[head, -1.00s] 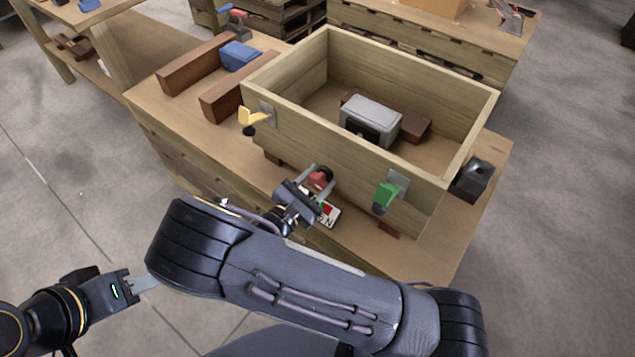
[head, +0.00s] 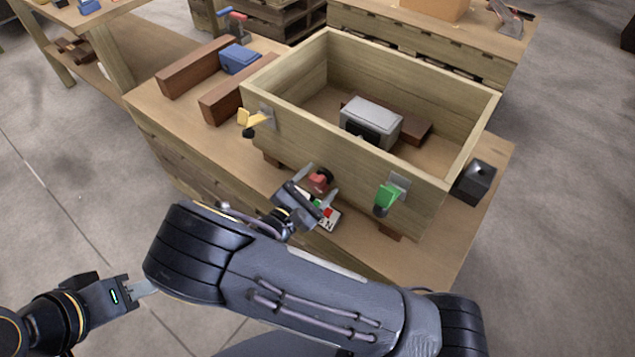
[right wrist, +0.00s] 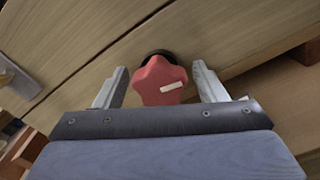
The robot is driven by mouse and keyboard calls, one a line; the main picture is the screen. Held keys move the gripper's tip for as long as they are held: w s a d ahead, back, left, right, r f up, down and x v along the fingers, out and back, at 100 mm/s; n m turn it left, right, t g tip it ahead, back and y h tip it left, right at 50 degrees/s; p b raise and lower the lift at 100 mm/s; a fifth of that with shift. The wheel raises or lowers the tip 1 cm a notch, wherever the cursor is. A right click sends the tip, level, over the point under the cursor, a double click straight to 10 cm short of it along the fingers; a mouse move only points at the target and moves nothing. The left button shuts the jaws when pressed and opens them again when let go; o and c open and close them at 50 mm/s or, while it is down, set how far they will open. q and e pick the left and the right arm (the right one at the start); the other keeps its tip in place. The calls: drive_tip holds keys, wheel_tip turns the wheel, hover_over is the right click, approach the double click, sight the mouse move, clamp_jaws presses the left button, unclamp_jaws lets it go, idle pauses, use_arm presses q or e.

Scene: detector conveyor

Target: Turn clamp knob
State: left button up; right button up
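The clamp knob (head: 318,179) is red and lobed, on the front wall of the wooden crate (head: 345,162). In the right wrist view the knob (right wrist: 160,80) has a white mark on its face and a black base behind it. My right gripper (head: 319,181) is open, with one finger on each side of the knob; in the right wrist view its fingers (right wrist: 160,87) show gaps to the knob. My left gripper (head: 142,287) is at the lower left, away from the bench; its finger opening is not clear.
A yellow clamp (head: 258,120) and a green clamp (head: 387,195) sit on the crate front at either side. A grey box (head: 371,121) is inside the crate. A small printed panel (head: 329,217) is below my right gripper. A black block (head: 475,181) stands right.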

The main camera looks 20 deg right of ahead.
use_arm(q)
drive_tip(key=shift+r+p, duration=0.3)
use_arm(e)
drive_tip(key=v, duration=0.7)
drive_tip(key=shift+s+a, duration=0.25)
drive_tip(key=shift+a, duration=0.1)
idle(0.6)
